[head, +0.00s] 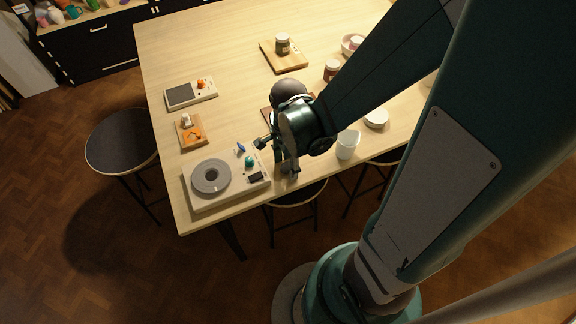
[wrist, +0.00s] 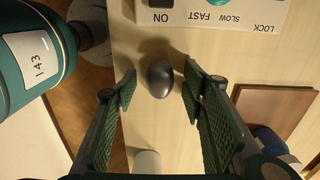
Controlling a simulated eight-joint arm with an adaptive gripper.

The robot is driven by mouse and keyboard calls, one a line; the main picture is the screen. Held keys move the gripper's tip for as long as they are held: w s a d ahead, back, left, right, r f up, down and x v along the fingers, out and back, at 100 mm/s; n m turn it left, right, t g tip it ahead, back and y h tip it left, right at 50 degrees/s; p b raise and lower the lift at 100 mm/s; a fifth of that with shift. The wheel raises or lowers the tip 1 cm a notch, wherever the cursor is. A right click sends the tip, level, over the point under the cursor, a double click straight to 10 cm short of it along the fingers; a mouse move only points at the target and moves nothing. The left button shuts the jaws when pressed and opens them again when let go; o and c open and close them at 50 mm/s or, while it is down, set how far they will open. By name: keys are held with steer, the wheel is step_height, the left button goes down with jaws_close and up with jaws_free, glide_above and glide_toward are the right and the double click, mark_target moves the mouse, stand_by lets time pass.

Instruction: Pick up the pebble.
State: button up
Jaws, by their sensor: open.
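The pebble (wrist: 159,79) is a dark grey, smooth, rounded stone in the wrist view, lying on the pale wooden table. My gripper (wrist: 158,87) is open, with a green-padded finger on either side of the pebble and a visible gap to each. The gripper points down at the table, and nothing is held in it. In the head view my gripper (head: 287,168) is over the table's near edge, right of the white device with a grey disc. The pebble cannot be made out in the head view, where my arm covers that area.
The white device (head: 202,201) with switch labels stands close beyond the pebble; its panel also shows in the wrist view (wrist: 215,14). A brown board (wrist: 273,115) lies to the right. A white cup (head: 347,145) stands right of my gripper. The table's edge is close.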

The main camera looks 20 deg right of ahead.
mark_target(288, 165)
steer(key=c, duration=1)
steer(key=shift+r, duration=0.2)
steer(key=shift+r+p, duration=0.85)
steer(key=shift+r, duration=3.95)
